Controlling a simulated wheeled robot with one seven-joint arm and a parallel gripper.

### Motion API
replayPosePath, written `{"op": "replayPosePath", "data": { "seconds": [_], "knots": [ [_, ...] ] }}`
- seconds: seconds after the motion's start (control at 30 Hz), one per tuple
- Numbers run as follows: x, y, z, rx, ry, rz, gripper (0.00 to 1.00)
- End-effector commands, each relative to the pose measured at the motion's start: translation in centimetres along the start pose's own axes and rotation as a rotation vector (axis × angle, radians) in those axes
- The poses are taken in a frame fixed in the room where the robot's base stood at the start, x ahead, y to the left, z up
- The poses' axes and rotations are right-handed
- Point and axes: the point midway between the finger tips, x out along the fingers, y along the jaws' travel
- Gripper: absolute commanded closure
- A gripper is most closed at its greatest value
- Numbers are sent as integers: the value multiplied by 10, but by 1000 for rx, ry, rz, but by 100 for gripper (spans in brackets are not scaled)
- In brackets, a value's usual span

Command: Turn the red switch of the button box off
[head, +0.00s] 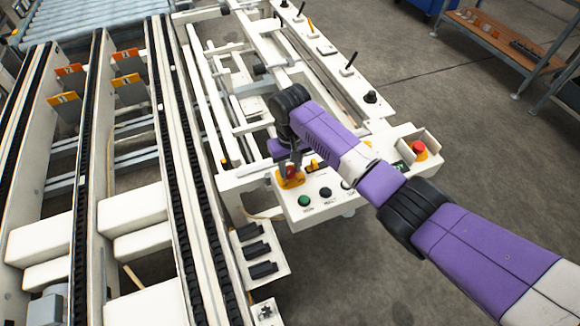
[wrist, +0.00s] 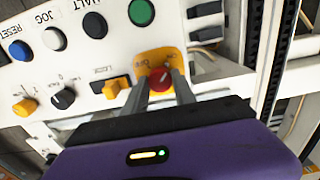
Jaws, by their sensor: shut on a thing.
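The button box (head: 325,205) is a white panel at the end of the machine frame. Its red switch (wrist: 160,78) sits on a yellow plate (wrist: 172,60) at the box's left end in the head view. In the wrist view my gripper (wrist: 161,82) has its two fingers on either side of the red knob, closed on it. In the head view my gripper (head: 291,165) reaches down onto the yellow plate, and the fingers partly cover the red switch (head: 290,171). The knob's exact angle is hard to tell behind the fingers.
Near the switch are a green button (wrist: 141,12), a black button (wrist: 95,25), a white button (wrist: 54,39) and a yellow selector (wrist: 116,87). A red emergency button (head: 418,148) stands at the box's right end. Black conveyor chains (head: 170,150) run at left. Open floor lies at right.

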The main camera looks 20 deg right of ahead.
Motion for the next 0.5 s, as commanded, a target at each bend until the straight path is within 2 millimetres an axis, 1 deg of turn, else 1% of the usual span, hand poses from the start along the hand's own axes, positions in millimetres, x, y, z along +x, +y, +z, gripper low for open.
{"op": "replayPosePath", "data": {
  "seconds": [0.27,0.5],
  "knots": [
    [-1,0,0,-88,-2,-1,100],
    [-1,-1,0,-274,-2,-2,100]
  ]
}}
